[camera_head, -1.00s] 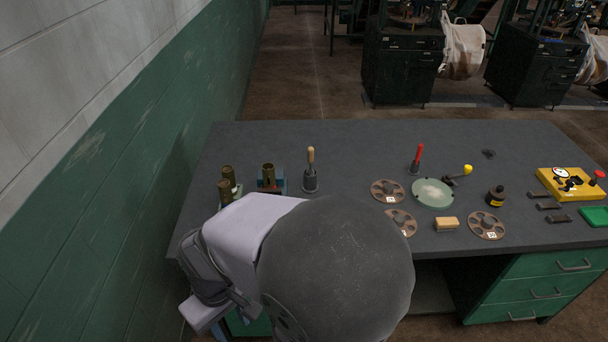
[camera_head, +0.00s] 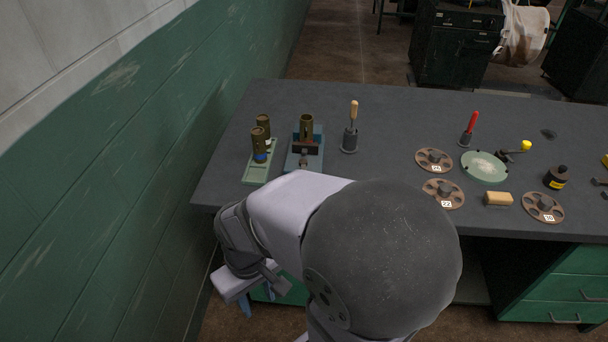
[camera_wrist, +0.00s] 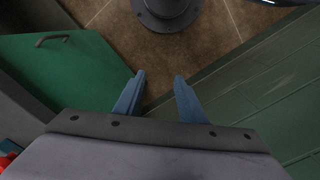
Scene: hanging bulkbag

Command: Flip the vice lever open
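The vice (camera_head: 304,160) appears to be the blue-grey fixture on the left part of the bench, with a brass-coloured cylinder (camera_head: 306,126) upright in it. A small part shows at its front, but I cannot tell how its lever stands. My gripper (camera_head: 262,292) is below and in front of the bench's front edge, well apart from the vice, and partly hidden by my arm. In the wrist view my gripper's two blue fingers (camera_wrist: 158,88) are spread with nothing between them. The vice is not in the wrist view.
A green tray (camera_head: 257,175) with brass cylinders stands left of the vice. A wooden-handled tool (camera_head: 352,125) stands in a holder to its right. Numbered discs (camera_head: 443,193) lie further right on the bench (camera_head: 390,110). A green wall (camera_head: 130,170) rises close on the left.

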